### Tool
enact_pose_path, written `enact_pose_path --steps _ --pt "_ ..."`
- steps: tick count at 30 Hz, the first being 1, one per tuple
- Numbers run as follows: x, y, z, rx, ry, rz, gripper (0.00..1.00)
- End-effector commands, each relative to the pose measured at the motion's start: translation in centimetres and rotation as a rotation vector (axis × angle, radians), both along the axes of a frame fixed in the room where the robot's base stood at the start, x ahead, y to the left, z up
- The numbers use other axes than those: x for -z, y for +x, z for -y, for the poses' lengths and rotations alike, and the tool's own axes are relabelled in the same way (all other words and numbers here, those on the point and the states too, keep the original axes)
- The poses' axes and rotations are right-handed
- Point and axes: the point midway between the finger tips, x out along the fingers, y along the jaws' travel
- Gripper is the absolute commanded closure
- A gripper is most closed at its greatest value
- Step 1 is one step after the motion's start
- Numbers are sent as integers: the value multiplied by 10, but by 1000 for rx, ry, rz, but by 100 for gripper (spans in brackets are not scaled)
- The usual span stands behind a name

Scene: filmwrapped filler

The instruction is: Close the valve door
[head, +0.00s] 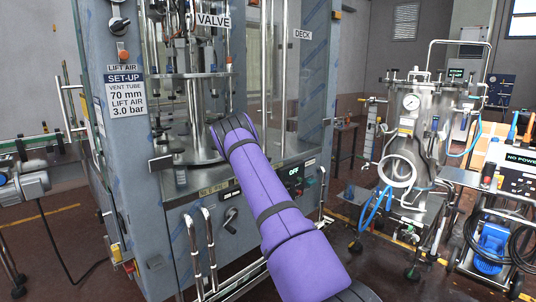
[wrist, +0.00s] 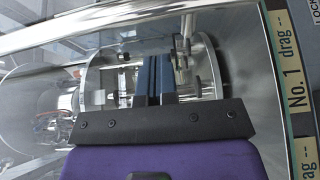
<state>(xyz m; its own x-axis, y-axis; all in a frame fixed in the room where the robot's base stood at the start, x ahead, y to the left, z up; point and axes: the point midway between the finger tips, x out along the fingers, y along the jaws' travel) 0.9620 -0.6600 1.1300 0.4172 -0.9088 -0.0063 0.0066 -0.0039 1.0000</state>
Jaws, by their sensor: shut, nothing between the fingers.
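The grey filler machine carries a VALVE label (head: 213,20) high on its front left, over an area of metal rods and valves. The valve door there looks clear; its edges are hard to make out, and I cannot tell how far it stands open. My purple arm reaches up to the machine's front below that label, and its far end hides my gripper in the head view. In the wrist view my gripper (wrist: 157,75) has its two dark blue fingers together, with nothing between them. They point into a bright metal and glass interior; I cannot tell whether they touch anything.
A DECK label (head: 303,34) marks a clear panel to the right. Steel handrails (head: 203,250) stand low in front of the machine. A steel pressure vessel (head: 412,140) stands at right. In the wrist view, a yellow "No. 1 drag" strip (wrist: 297,95) lies at right.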

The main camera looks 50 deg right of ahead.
Motion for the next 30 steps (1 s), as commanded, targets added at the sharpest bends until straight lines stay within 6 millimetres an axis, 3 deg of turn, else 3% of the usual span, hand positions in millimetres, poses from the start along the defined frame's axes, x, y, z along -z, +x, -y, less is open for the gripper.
enact_pose_path --steps 18,30 --pt "-2 -79 -5 4 -1 2 100" --pt "-3 -86 -7 5 -1 4 100"
